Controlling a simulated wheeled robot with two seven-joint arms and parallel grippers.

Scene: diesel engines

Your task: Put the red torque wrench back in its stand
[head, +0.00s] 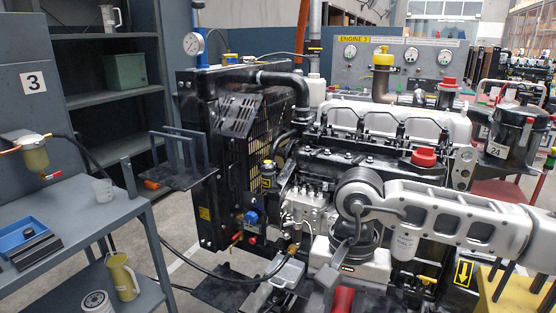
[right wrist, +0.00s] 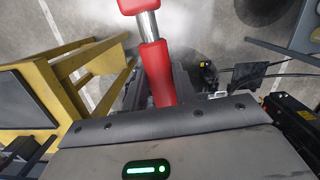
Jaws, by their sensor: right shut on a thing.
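The red torque wrench shows in the right wrist view (right wrist: 157,68) as red grip sections joined by a bright metal shaft. Its upper end is cut off by the frame's top edge. My right gripper (right wrist: 158,98) is shut on it, with dark fingers on both sides of the red grip. In the head view the gripper (head: 332,288) hangs in front of the engine at the bottom centre, with a red piece of the wrench (head: 343,300) below it. A dark plate with two grey upright frames (head: 176,182) is left of the engine; I cannot tell if it is the stand. My left gripper is out of view.
The diesel engine (head: 375,125) and black radiator frame (head: 215,185) fill the middle. A yellow frame (head: 515,283) stands at the lower right. Some floor is open between bench and engine.

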